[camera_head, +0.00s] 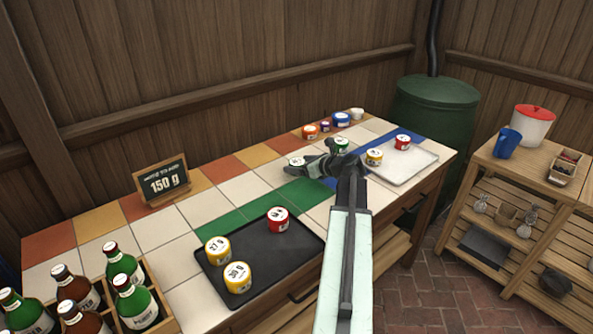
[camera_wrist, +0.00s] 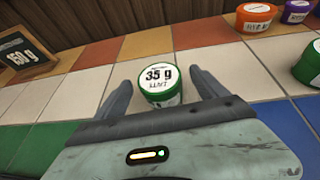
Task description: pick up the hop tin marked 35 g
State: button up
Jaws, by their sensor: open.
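The hop tin marked 35 g (camera_wrist: 160,84) is a green tin with a white lid, standing upright on the tiles. In the wrist view it sits between the two open fingers of my gripper (camera_wrist: 162,92), with a gap on each side. In the head view the same tin (camera_head: 297,162) shows just left of my gripper (camera_head: 308,165), partly hidden by it. The jaws hold nothing.
A dark tray (camera_head: 250,275) holds a red tin (camera_head: 278,220) and two yellow tins. A pale tray (camera_head: 412,160) holds a yellow tin (camera_head: 374,157) and a red tin (camera_head: 402,142). A 150 g sign (camera_head: 163,182) stands at the back. Bottles fill a crate at front left.

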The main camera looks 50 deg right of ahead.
aim_at(297, 161)
jog(key=shift+x, duration=0.95)
jog(key=shift+s, duration=0.15)
jog(key=c, duration=1.4)
jog(key=shift+c, duration=0.2)
jog(key=shift+r, duration=0.15)
jog(key=shift+r+p, duration=0.25)
jog(key=shift+p, duration=0.1)
notch_tip(297, 161, up, 3)
jog(key=p, duration=0.3)
jog(key=shift+r, duration=0.1)
jog(key=s+d, duration=0.1)
jog(key=s, duration=0.4)
jog(key=s+d, duration=0.2)
jog(key=s, duration=0.3)
jog(key=s+d+r+p, duration=0.1)
jog(key=s+d, duration=0.1)
jog(key=s, duration=0.3)
jog(key=shift+s, duration=0.1)
